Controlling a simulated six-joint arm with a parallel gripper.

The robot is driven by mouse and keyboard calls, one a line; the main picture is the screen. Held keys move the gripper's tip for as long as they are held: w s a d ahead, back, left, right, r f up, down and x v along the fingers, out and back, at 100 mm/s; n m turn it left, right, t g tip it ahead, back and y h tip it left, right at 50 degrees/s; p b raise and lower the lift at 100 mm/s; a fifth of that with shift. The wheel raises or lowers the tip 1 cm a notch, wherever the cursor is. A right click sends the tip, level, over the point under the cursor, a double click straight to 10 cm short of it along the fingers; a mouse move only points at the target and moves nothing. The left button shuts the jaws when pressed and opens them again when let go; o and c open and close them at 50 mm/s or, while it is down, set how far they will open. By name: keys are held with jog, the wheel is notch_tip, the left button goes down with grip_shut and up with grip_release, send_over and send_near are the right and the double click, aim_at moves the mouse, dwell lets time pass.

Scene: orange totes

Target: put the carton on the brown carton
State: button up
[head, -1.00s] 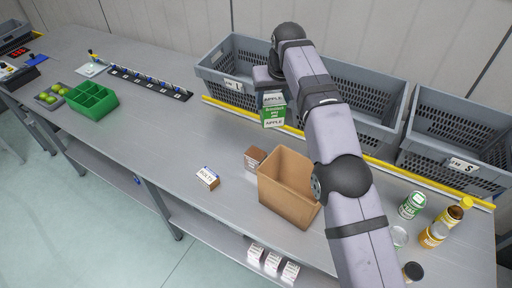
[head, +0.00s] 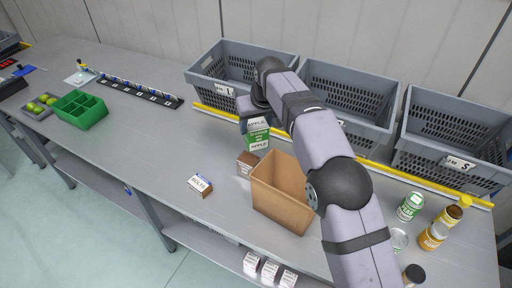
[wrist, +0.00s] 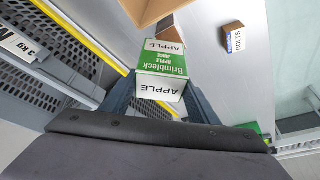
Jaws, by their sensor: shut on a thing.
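My gripper (head: 254,117) is shut on a green and white apple juice carton (head: 257,138) and holds it roughly upright, lettering showing. In the wrist view, the carton (wrist: 163,70) sits between the two fingers of the gripper (wrist: 160,92). A small brown carton (head: 246,166) with a white label stands on the bench just in front of the held carton in the head view. In the wrist view the brown carton (wrist: 171,34) shows just beyond the held carton, partly hidden by it. I cannot tell how high the held carton is above the bench.
A larger open brown box (head: 280,205) stands right beside the brown carton. A small bolts box (head: 200,187) lies to the left. Grey crates (head: 345,100) line the back behind a yellow strip (head: 385,168). Cans and bottles (head: 432,236) stand at right.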

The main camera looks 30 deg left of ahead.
aim_at(256, 143)
jog(key=shift+f+p, duration=0.8)
jog(key=shift+f, duration=3.25)
jog(key=shift+f, duration=0.2)
jog(key=o, duration=1.2)
jog(key=shift+o, duration=0.2)
jog(key=shift+r, duration=0.1)
jog(key=shift+r, duration=0.15)
jog(key=b+v, duration=0.3)
jog(key=v, duration=0.9)
jog(key=shift+b, duration=0.4)
